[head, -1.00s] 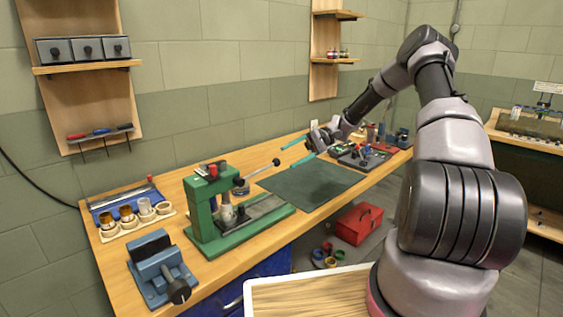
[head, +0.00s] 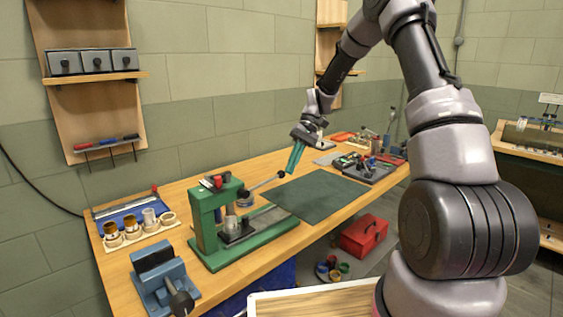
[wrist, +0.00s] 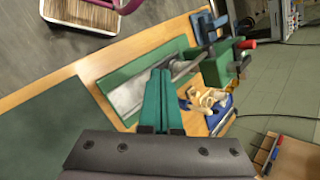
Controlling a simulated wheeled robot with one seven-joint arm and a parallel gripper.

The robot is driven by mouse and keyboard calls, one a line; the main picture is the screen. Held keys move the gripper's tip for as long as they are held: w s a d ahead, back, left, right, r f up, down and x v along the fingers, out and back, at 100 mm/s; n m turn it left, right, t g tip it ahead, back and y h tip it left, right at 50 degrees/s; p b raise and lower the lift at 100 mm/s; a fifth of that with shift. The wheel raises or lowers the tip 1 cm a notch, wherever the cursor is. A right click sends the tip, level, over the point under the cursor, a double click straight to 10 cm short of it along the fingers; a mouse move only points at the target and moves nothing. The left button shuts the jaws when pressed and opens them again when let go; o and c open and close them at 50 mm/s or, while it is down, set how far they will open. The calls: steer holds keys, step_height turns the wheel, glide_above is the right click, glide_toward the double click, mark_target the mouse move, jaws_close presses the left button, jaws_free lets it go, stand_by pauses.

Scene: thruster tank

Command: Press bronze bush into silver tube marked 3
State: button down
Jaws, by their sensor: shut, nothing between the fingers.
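The green press (head: 207,215) stands on the bench. Its lever ends in a dark knob (head: 282,173) up and to the right. A silver tube (head: 232,226) stands upright on the press base under the ram; I cannot tell whether a bush sits on it, and no number is legible. Bronze-coloured pieces (head: 110,230) and a silver piece (head: 149,217) stand in a pale holder at the left. My gripper (head: 290,172) is shut and empty, its teal fingers pointing down just beside the lever knob; contact cannot be judged. The fingers also show together in the wrist view (wrist: 160,71), over the press base.
A blue vice (head: 160,278) stands at the bench's front left. A dark green mat (head: 325,195) lies right of the press, clear on top. Trays with tools (head: 368,165) are farther right. A red toolbox (head: 364,236) is on the floor.

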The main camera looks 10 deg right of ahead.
mark_target(264, 183)
steer(key=s+a+r+n+t+h, duration=0.1)
steer(key=a+r+n+t+h, duration=0.2)
steer(key=r, duration=0.4)
steer(key=r+n+t+h, duration=0.2)
steer(key=r+t, duration=0.3)
steer(key=r, duration=0.3)
steer(key=x, duration=0.8)
steer(key=s+x, duration=0.1)
steer(key=x, duration=0.4)
steer(key=shift+s+d+f, duration=0.1)
steer(key=shift+d, duration=0.15)
steer(key=shift+f, duration=0.4)
steer(key=shift+d+f, duration=0.2)
steer(key=shift+f, duration=0.3)
steer(key=shift+s+f, duration=0.15)
steer(key=shift+f, duration=0.1)
